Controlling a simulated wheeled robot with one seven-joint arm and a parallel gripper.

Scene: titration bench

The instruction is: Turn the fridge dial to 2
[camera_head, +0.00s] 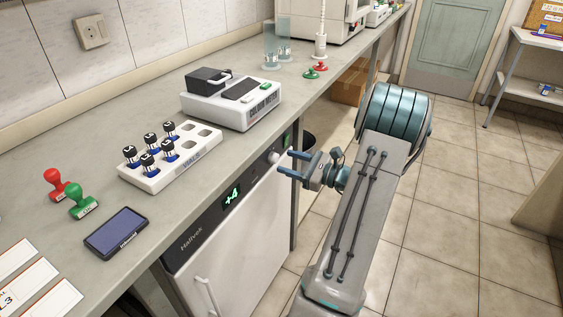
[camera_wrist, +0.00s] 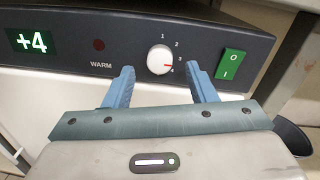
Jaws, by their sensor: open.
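The fridge (camera_head: 235,245) stands under the bench, with a dark control panel along its top. Its white round dial (camera_wrist: 160,59) carries a red mark that points right and slightly down, towards the 4; the numbers 1 to 4 run around its right side. The dial also shows in the head view (camera_head: 273,157). My gripper (camera_wrist: 161,70) is open, its blue fingers on either side of the dial in the wrist view and apart from it there. In the head view my gripper (camera_head: 286,163) is in front of the panel; contact with the dial is not visible.
The panel has a green display (camera_wrist: 31,41) reading +4, a dark WARM lamp (camera_wrist: 99,45) and a green switch (camera_wrist: 230,64) right of the dial. A vial rack (camera_head: 170,160) stands on the bench above. Open floor lies to the right.

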